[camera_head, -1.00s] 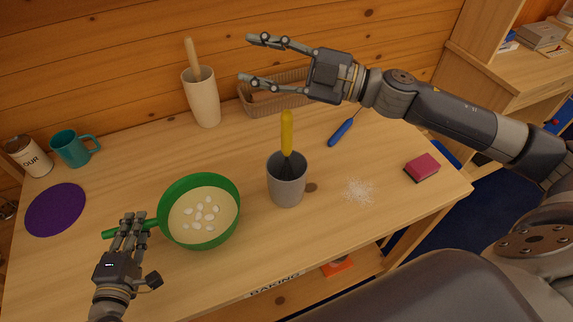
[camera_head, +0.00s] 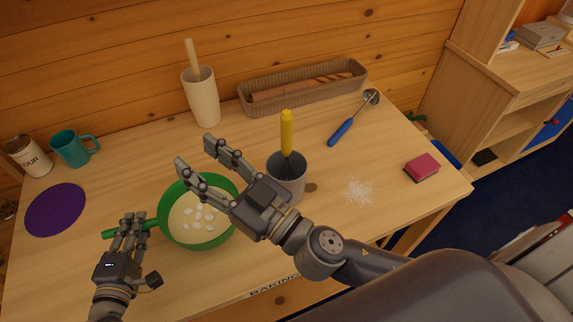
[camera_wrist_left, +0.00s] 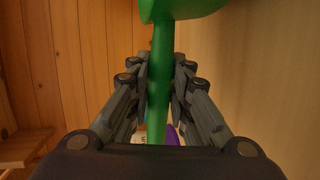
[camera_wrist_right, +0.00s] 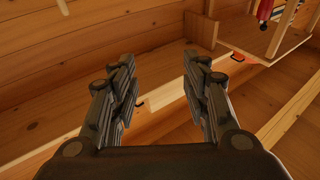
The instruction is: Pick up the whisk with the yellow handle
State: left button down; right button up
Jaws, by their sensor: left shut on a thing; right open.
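The whisk with the yellow handle (camera_head: 287,133) stands upright in a grey cup (camera_head: 290,184), wires down inside it, in the middle of the table. My right gripper (camera_head: 194,154) is open and empty. In the head view it is left of the whisk, in front of the green pan and the cup's lower part. My left gripper (camera_head: 126,222) is shut on the handle of the green pan (camera_head: 163,222), which holds pale batter and several white pieces. The left wrist view shows the green handle (camera_wrist_left: 160,85) between the fingers. The right wrist view shows no whisk.
A blue-handled tool (camera_head: 341,132), a red sponge (camera_head: 421,168) and white grains (camera_head: 359,191) lie on the right. A wicker basket (camera_head: 303,99), a tall cream holder (camera_head: 204,104), a teal mug (camera_head: 72,149), a flour tin (camera_head: 27,157) and a purple mat (camera_head: 56,209) stand around the back and left.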

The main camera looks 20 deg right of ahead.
jog(key=d+f+m+t+h, duration=0.25)
jog(key=d+m+h, duration=0.3)
jog(key=h, duration=0.45)
jog(key=m+g+h, duration=0.3)
jog(key=m+h, duration=0.2)
jog(key=h, duration=0.3)
send_near(286, 136)
jog(key=x, duration=1.1)
jog(key=shift+w+d+f, duration=0.1)
jog(key=shift+w, duration=0.15)
jog(key=shift+s, duration=0.1)
grip_shut()
